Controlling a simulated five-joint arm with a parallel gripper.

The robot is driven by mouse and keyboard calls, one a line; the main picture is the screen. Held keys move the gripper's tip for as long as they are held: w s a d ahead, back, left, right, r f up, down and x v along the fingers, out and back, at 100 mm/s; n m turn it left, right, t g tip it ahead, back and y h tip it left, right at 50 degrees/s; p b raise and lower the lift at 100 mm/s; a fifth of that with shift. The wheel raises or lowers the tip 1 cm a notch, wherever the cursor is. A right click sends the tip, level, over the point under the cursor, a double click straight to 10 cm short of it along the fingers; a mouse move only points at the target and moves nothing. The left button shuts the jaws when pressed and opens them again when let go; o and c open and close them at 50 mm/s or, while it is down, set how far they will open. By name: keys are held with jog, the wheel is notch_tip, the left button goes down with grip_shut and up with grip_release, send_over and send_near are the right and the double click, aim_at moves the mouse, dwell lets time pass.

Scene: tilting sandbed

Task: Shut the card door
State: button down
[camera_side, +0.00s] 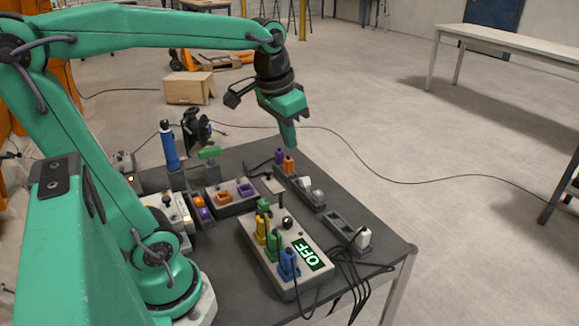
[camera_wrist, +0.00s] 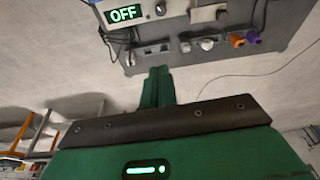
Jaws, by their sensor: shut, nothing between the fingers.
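My gripper (camera_side: 288,142) is green and shut, with nothing between its fingers. In the side view it points down and appears above the far part of the dark table, apart from everything on it. Its closed fingertips also show in the wrist view (camera_wrist: 158,72), just below the table edge in the picture. A grey box with a lit OFF display (camera_side: 307,254) stands on the near right of the table; the display also shows in the wrist view (camera_wrist: 124,14). I cannot make out for certain which part is the card door, or whether it is open.
Yellow, green and blue plugs (camera_side: 274,243) stand on the OFF box. A narrow rack (camera_side: 310,198) with purple and orange plugs lies behind it. A grey socket block (camera_side: 346,232) is at the right, with cables nearby. A blue upright handle (camera_side: 170,147) stands at left.

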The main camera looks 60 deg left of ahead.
jog(key=w+a+f+g, duration=0.2)
jog(key=w+a, duration=0.3)
jog(key=a, duration=0.3)
jog(key=w+a+f+n+g+h, duration=0.1)
jog(key=w+a+f+g, duration=0.2)
jog(key=w+a, duration=0.3)
jog(key=shift+w+a+h, duration=0.25)
jog(key=shift+a+h, duration=0.05)
jog(key=shift+a, duration=0.95)
jog(key=shift+f, duration=0.15)
send_over(272, 180)
jog(key=w+a, duration=0.1)
jog(key=w, duration=0.1)
jog(key=w+a+x, duration=0.1)
jog(key=w+x, duration=0.1)
jog(key=x, duration=0.8)
jog(key=shift+w+a+f, duration=0.15)
jog(key=shift+f, duration=0.05)
